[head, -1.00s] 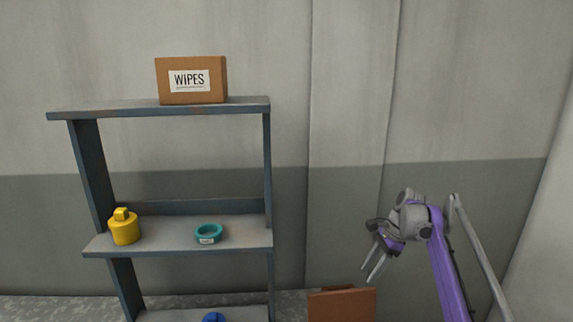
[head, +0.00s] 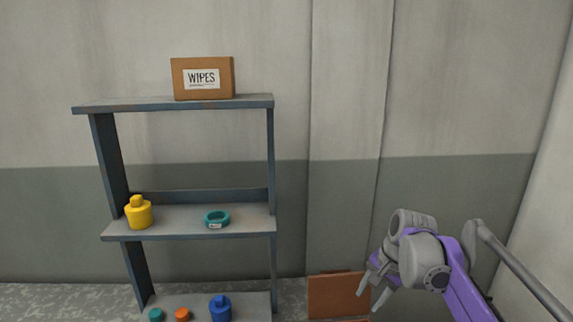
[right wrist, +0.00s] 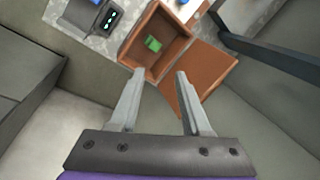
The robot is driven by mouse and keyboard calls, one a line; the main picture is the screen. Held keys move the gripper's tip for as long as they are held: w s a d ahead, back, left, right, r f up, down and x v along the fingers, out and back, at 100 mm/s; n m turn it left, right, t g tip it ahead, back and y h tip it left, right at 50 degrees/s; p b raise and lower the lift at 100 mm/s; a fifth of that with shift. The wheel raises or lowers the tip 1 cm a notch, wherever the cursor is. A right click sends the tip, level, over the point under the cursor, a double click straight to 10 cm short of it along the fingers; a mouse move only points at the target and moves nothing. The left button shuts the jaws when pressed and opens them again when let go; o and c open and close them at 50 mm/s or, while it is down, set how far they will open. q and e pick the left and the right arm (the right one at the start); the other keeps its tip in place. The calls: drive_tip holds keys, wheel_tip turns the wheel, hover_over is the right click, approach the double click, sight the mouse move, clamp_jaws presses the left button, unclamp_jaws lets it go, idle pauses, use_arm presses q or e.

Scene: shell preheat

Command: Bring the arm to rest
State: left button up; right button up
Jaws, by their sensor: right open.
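My right gripper (head: 373,288) is at the lower right of the head view, on my purple and grey arm. Its two fingers are apart and point down and to the left. In the right wrist view the gripper (right wrist: 154,88) is open, with nothing between its fingers. The brown box (right wrist: 152,70) lies beyond the fingertips in that view, its lid open, with a green item (right wrist: 153,44) inside. My left gripper is not in view.
A blue-grey shelf (head: 180,238) stands left of centre. It holds a WIPES carton (head: 203,78), a yellow container (head: 139,212), a teal ring (head: 217,219) and, at the bottom, a blue container (head: 220,309). The brown box (head: 337,296) is on the floor near the wall.

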drive_tip(key=s+a+f+n+t+h, duration=0.1)
drive_tip(key=s+f+n, duration=0.4)
drive_tip(key=s, duration=0.6)
drive_tip(key=s+a+f+n+t+h, duration=0.1)
drive_tip(key=s+f+n+t, duration=0.2)
drive_tip(key=s+f+n, duration=0.2)
drive_tip(key=s+f, duration=0.3)
drive_tip(key=s, duration=0.4)
idle(0.8)
